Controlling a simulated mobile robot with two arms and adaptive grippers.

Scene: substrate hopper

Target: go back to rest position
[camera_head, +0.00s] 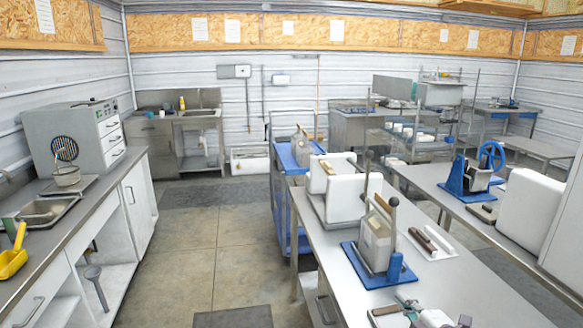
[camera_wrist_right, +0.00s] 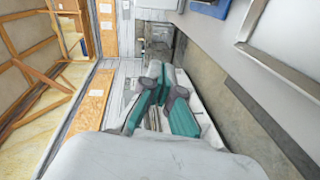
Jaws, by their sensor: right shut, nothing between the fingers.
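My right gripper (camera_head: 412,305) shows at the bottom edge of the head view, over the near part of the right-hand steel table. Only part of it is in that view. In the right wrist view its teal fingers with grey tips (camera_wrist_right: 163,82) are close together and hold nothing. The wrist view is tilted, with the wall and floor behind the fingers. My left gripper is in neither view.
The steel table (camera_head: 478,298) carries a device on a blue base (camera_head: 378,272), white blocks and a white tray (camera_head: 432,244). A blue cart (camera_head: 285,158) stands behind it. A counter with a yellow scoop (camera_head: 12,258) is at left. The middle floor (camera_head: 190,250) is clear.

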